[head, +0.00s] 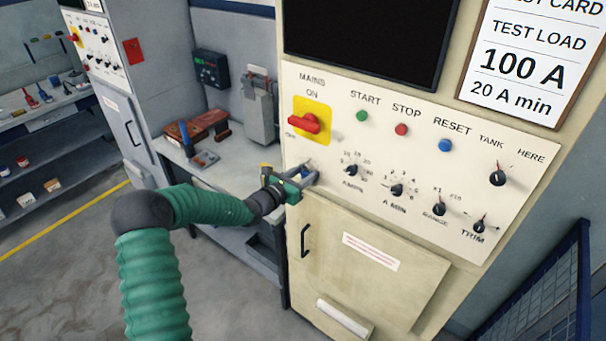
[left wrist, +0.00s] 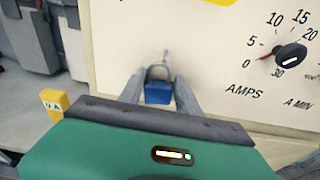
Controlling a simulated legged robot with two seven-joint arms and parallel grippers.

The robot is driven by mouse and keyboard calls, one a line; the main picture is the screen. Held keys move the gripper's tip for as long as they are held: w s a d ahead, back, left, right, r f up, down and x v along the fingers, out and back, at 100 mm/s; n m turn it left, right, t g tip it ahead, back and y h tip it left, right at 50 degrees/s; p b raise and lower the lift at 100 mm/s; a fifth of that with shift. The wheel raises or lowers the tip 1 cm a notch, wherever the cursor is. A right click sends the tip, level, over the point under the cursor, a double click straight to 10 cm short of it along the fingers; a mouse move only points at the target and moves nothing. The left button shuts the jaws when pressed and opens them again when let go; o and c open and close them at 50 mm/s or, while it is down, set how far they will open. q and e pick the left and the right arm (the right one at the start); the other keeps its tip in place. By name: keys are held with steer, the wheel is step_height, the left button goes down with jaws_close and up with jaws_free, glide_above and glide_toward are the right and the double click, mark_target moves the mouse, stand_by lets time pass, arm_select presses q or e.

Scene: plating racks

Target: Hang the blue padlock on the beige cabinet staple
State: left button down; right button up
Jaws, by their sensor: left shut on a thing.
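The blue padlock (left wrist: 158,93) is between the two grey fingers of my left gripper (left wrist: 160,95) in the left wrist view, its shackle pointing up and toward the panel. My left gripper (head: 301,186) is shut on it, close to the left edge of the beige cabinet (head: 375,260) in the head view. A small, blurred metal piece (left wrist: 166,57), probably the staple, shows on the cream panel just beyond the shackle. I cannot tell whether the shackle touches it or is around it. The right gripper is not in view.
The red mains switch (head: 304,124) sits above my left gripper, and the amps knob (head: 352,170) is to its right. A black door handle (head: 305,241) is below. A workbench (head: 228,174) with tools stands behind at left.

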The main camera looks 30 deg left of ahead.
arm_select(q)
steer(key=shift+r, duration=0.25)
steer(key=c, duration=1.1)
jaws_free()
steer(key=shift+o, duration=1.5)
steer(key=shift+a+f, duration=0.25)
steer(key=shift+a, duration=0.05)
steer(key=shift+d, duration=0.2)
